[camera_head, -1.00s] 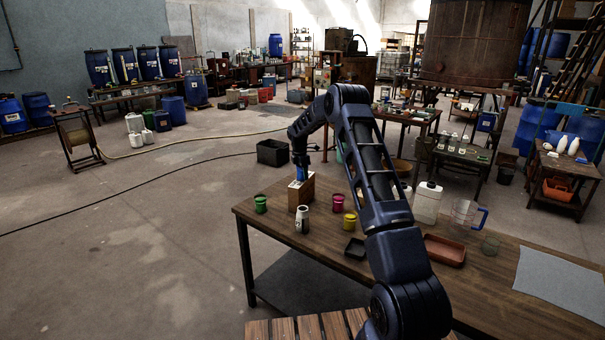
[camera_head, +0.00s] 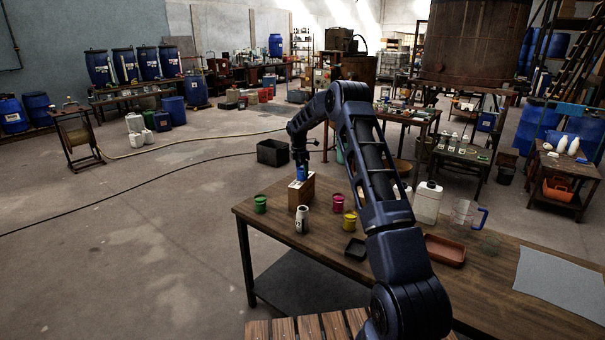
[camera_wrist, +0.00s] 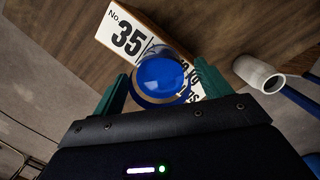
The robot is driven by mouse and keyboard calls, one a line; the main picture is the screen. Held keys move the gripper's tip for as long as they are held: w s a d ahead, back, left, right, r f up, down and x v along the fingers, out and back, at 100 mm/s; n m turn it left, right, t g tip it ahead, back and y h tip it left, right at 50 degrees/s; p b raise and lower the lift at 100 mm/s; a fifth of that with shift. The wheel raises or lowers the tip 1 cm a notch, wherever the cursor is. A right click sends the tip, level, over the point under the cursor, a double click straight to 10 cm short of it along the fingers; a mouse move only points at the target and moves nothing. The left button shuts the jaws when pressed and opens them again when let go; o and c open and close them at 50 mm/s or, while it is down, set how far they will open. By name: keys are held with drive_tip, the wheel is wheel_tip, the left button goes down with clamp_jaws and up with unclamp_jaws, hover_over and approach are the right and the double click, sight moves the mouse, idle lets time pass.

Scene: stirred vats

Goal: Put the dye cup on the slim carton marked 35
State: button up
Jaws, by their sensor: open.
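The slim carton (camera_head: 305,195) stands upright on the wooden table, brown with a white label. In the wrist view its white face (camera_wrist: 124,32) reads "No 35". A blue dye cup (camera_head: 301,172) is at the carton's top; it also shows in the wrist view (camera_wrist: 160,77), round and seen from above. It appears to rest on the carton, but the contact is hidden. My gripper (camera_wrist: 158,88) is open, its two green fingers on either side of the cup. In the head view my gripper is small and partly hidden by my arm.
The table's left corner is close to the green cup.

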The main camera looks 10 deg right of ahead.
drive_tip(key=r, duration=0.6)
drive_tip(key=a+r, duration=0.1)
drive_tip(key=r, duration=0.2)
drive_tip(key=shift+s+r, duration=0.2)
drive_tip(key=shift+r, duration=0.2)
drive_tip(key=s+d+r+m+t, duration=0.15)
drive_tip(key=s+r+m, duration=0.25)
drive_tip(key=s+r, duration=0.5)
drive_tip(key=s+d+r+m, duration=0.3)
drive_tip(key=s+r, duration=0.3)
drive_tip(key=s, duration=0.6)
drive_tip(key=s+d+r+m+t, duration=0.15)
drive_tip(key=s+r+m, duration=0.25)
drive_tip(key=s+r, duration=0.5)
drive_tip(key=s+d+f+m, duration=0.1)
drive_tip(key=s+f+m, duration=0.1)
drive_tip(key=s, duration=0.9)
drive_tip(key=s+d+f+m+y, duration=0.1)
drive_tip(key=s+m, duration=0.4)
drive_tip(key=s, duration=0.6)
drive_tip(key=s+d+f+m+t, duration=0.1)
drive_tip(key=s+d+f+m, duration=0.2)
drive_tip(key=s, duration=0.9)
drive_tip(key=shift+f+m, duration=0.3)
drive_tip(key=shift+f, duration=0.6)
